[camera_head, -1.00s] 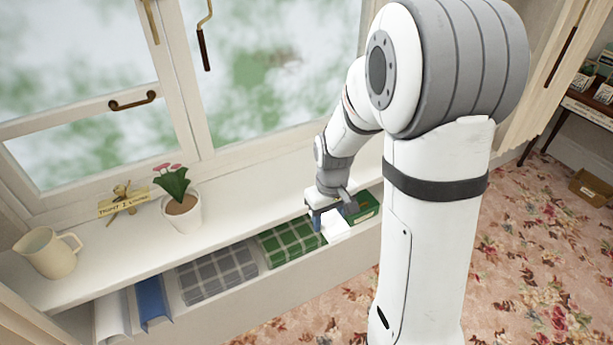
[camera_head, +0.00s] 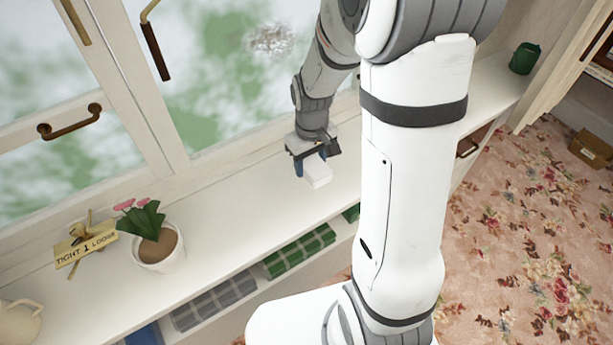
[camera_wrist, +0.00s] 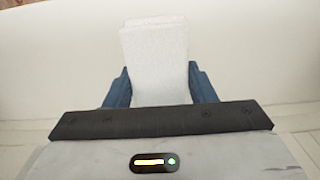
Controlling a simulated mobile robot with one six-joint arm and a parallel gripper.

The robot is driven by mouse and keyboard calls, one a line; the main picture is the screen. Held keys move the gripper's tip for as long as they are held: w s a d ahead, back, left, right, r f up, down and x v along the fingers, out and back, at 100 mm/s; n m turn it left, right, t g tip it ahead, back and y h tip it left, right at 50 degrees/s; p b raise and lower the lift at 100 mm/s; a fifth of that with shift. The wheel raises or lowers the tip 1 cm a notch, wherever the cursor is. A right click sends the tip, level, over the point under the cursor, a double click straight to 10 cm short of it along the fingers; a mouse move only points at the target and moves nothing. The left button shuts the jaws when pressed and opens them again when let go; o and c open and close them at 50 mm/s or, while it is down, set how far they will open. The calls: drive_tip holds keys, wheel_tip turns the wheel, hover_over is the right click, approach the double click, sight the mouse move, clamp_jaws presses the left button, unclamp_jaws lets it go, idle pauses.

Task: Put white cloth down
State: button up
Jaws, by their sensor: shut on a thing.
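The white cloth (camera_head: 317,172) is a small folded white block, held by my gripper (camera_head: 311,168) over the white window sill (camera_head: 236,206). In the wrist view the cloth (camera_wrist: 155,62) stands out between the two blue fingers of my gripper (camera_wrist: 160,88), which are shut on it from both sides. The sill's pale surface (camera_wrist: 60,65) fills the background there. I cannot tell whether the cloth touches the sill or hangs just above it.
A cream jug (camera_head: 18,322) is at the lower left. Green checked (camera_head: 299,250) and grey checked (camera_head: 213,302) cloths lie on the shelf below. A green mug (camera_head: 524,58) stands far right.

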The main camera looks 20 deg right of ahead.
hover_over(310, 192)
wheel_tip(310, 192, down, 5)
drive_tip(key=shift+f, duration=2.2)
drive_tip(key=shift+f, duration=0.2)
drive_tip(key=o, duration=1)
drive_tip(key=shift+r, duration=0.1)
drive_tip(key=shift+c, duration=0.2)
